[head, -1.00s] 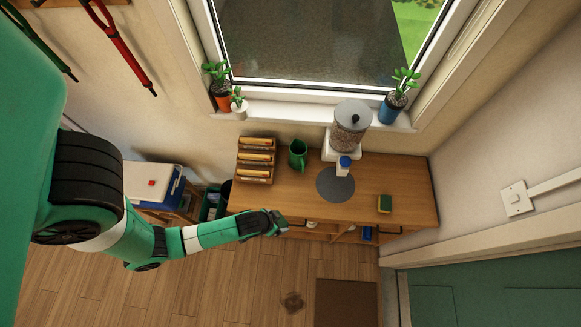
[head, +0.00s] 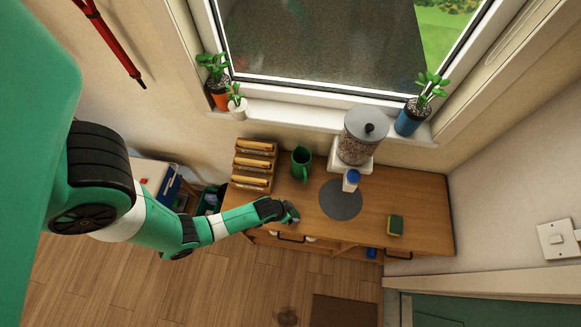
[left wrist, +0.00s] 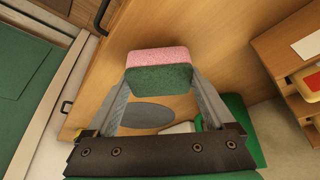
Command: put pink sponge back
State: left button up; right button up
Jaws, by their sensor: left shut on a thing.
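The pink sponge (left wrist: 160,56) has a pink layer and a dark green layer. It sits between the fingertips of my left gripper (left wrist: 160,85), which is shut on it in the left wrist view. In the head view my left gripper (head: 291,213) is over the front left part of the wooden cabinet top (head: 415,213), left of the grey round mat (head: 341,205). The pink sponge cannot be made out in the head view. A yellow and green sponge (head: 395,225) lies on the right of the top. My right gripper is not in view.
A small blue-capped bottle (head: 350,181) stands at the mat. The top between mat and yellow sponge is clear. Potted plants stand on the sill.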

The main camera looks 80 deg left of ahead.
pick_arm(q)
jog(key=shift+s+d+f, duration=0.1)
jog(key=shift+s+f, duration=0.05)
jog(key=shift+f, duration=0.5)
jog(key=shift+r, duration=0.15)
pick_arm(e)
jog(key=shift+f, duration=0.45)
pick_arm(q)
jog(key=o, duration=0.9)
jog(key=shift+r+p, duration=0.2)
jog(key=shift+p, duration=0.1)
jog(key=p+v, duration=0.6)
jog(key=v, duration=0.5)
jog(key=shift+s+r, duration=0.1)
jog(key=shift+r, duration=0.25)
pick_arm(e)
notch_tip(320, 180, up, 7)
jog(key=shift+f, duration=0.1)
